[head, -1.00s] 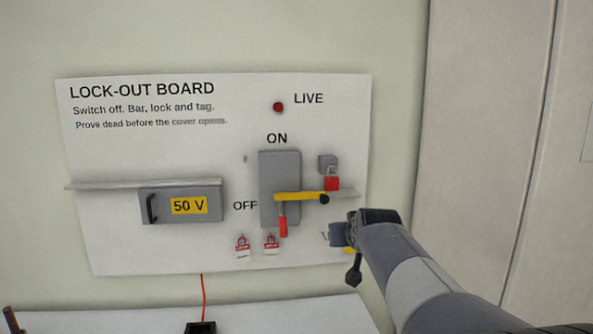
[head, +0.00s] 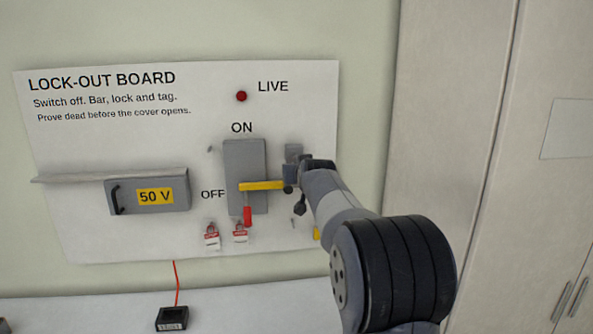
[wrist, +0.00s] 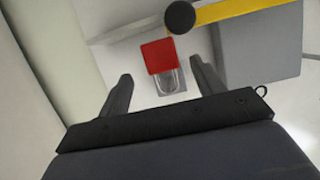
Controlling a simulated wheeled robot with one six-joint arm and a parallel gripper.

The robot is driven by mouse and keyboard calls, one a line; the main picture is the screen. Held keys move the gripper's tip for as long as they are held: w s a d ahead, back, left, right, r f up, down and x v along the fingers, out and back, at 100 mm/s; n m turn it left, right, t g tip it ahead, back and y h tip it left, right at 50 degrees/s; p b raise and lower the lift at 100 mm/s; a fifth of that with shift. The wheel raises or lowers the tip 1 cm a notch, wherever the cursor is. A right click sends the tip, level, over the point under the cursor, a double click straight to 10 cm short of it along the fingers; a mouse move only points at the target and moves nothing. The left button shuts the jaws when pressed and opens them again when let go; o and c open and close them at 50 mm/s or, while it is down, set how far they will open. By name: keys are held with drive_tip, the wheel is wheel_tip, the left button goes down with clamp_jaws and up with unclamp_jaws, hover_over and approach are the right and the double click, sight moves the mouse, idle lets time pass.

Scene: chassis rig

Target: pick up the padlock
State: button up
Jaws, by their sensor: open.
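The padlock has a red body (wrist: 159,56) and a pale metal shackle. In the wrist view it sits ahead of my open gripper (wrist: 162,82), roughly between the two dark fingers, with the shackle nearer to me. The fingers stand apart on either side, and I cannot tell whether they touch it. In the head view my gripper (head: 300,172) is at the right side of the board, and my arm hides the padlock there. A grey block (head: 293,153) shows just above my gripper.
A yellow bar (head: 262,185) with a dark round knob (wrist: 180,17) lies across the grey switch box (head: 245,155), close to the padlock. A red handle (head: 247,216) points down. Red-and-white tags (head: 212,238) hang below. The red LIVE lamp (head: 241,96) is above.

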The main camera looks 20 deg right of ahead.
drive_tip(key=shift+p+x, duration=1.2)
drive_tip(key=shift+x, duration=1.1)
drive_tip(key=shift+a, duration=0.1)
drive_tip(key=c, duration=1.1)
drive_tip(key=shift+r+b, duration=0.15)
drive_tip(key=shift+b, duration=0.3)
